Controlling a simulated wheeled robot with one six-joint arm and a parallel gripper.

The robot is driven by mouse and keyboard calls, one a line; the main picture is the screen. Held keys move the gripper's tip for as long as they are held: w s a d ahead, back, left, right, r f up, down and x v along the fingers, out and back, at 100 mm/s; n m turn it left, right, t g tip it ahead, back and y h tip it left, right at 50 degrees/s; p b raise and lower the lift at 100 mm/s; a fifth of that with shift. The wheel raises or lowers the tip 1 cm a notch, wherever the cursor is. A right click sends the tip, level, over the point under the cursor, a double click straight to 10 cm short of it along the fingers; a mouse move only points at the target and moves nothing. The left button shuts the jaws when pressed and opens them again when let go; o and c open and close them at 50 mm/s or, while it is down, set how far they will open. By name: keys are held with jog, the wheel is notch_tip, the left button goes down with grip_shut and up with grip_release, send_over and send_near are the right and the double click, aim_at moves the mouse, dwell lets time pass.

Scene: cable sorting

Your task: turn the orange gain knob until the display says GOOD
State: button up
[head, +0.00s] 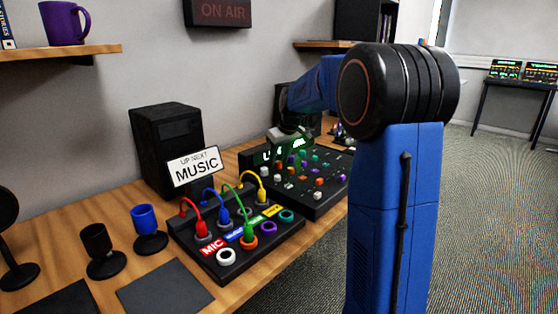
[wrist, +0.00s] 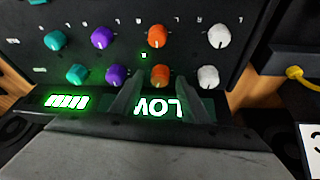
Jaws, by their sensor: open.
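The mixer (head: 318,206) stands on the desk with rows of coloured knobs. In the wrist view two orange knobs stand in one column: one near the display (wrist: 160,75) and one farther from it (wrist: 159,36). I cannot read which is the gain knob. The display (wrist: 160,107) glows and reads LOW, upside down in that view. My gripper (wrist: 156,78) is open, its fingers reaching over the display with their tips on either side of the nearer orange knob. I cannot tell whether they touch it. In the head view my gripper (head: 290,135) is over the mixer's back edge.
White (wrist: 209,76) and purple (wrist: 117,77) knobs flank the orange one closely. A patch box (head: 215,262) with coloured cables, a MUSIC sign (head: 195,166) and a black speaker (head: 165,140) stand to the left.

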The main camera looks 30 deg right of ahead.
jog(key=shift+c, duration=0.6)
grip_shut()
jog(key=shift+a+m+h, duration=0.15)
jog(key=shift+m+h, duration=0.75)
jog(key=shift+m, duration=1.4)
jog(key=shift+o, duration=0.6)
grip_release()
